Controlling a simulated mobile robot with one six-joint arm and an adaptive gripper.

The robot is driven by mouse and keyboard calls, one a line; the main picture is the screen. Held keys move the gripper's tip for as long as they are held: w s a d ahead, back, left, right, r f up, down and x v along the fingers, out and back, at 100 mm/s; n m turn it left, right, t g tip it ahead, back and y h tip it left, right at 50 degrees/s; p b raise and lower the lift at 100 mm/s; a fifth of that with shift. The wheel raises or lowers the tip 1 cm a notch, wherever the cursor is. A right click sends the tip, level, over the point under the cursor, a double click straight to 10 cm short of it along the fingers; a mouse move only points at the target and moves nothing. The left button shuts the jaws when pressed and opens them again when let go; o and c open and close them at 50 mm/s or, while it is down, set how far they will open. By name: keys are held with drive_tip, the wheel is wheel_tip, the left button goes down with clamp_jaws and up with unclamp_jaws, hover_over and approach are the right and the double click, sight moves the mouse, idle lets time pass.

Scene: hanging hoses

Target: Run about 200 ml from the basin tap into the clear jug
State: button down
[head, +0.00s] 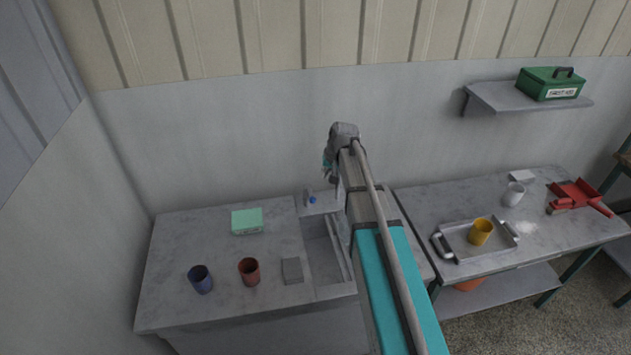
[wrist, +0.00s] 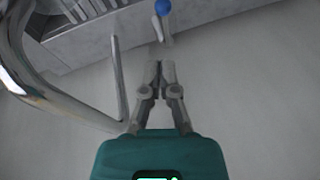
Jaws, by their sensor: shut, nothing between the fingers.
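The basin (head: 318,250) is sunk in the left counter, and my arm hides its right part. The tap's blue knob (head: 312,200) shows behind the basin; it is at the top edge of the wrist view (wrist: 162,7). A curved metal pipe (wrist: 20,50), seemingly the spout, fills the left of the wrist view. My gripper (head: 334,181) is above the back of the basin, close to the tap. In the wrist view its fingers (wrist: 160,66) are together and empty, pointing toward the knob. A pale, cup-like vessel (head: 514,193) stands on the right table; I cannot tell whether it is the clear jug.
The left counter holds a blue cup (head: 200,279), a red-brown cup (head: 249,271), a grey block (head: 292,270) and a green box (head: 247,221). The right table holds a metal tray (head: 460,240) with a yellow cup (head: 480,231), and a red dustpan (head: 577,194).

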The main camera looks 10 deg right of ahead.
drive_tip(key=shift+w+d+r+p, duration=0.15)
drive_tip(key=shift+w+r+p, duration=0.1)
drive_tip(key=shift+w+r, duration=0.35)
drive_tip(key=shift+w+d+r+p, duration=0.2)
drive_tip(key=shift+w+r, duration=0.2)
drive_tip(key=shift+w, duration=0.25)
drive_tip(key=shift+f, duration=0.2)
drive_tip(key=b, duration=1)
approach(310, 193)
wheel_tip(310, 193, down, 3)
drive_tip(key=shift+s+a+f+b, duration=0.2)
drive_tip(key=shift+s+f+b, duration=0.05)
drive_tip(key=shift+f+b, duration=0.4)
drive_tip(key=shift+s+a+f+b, duration=0.2)
drive_tip(key=shift+f+b, duration=0.35)
drive_tip(key=shift+b, duration=0.15)
drive_tip(key=shift+d+t, duration=0.2)
drive_tip(key=shift+t, duration=0.1)
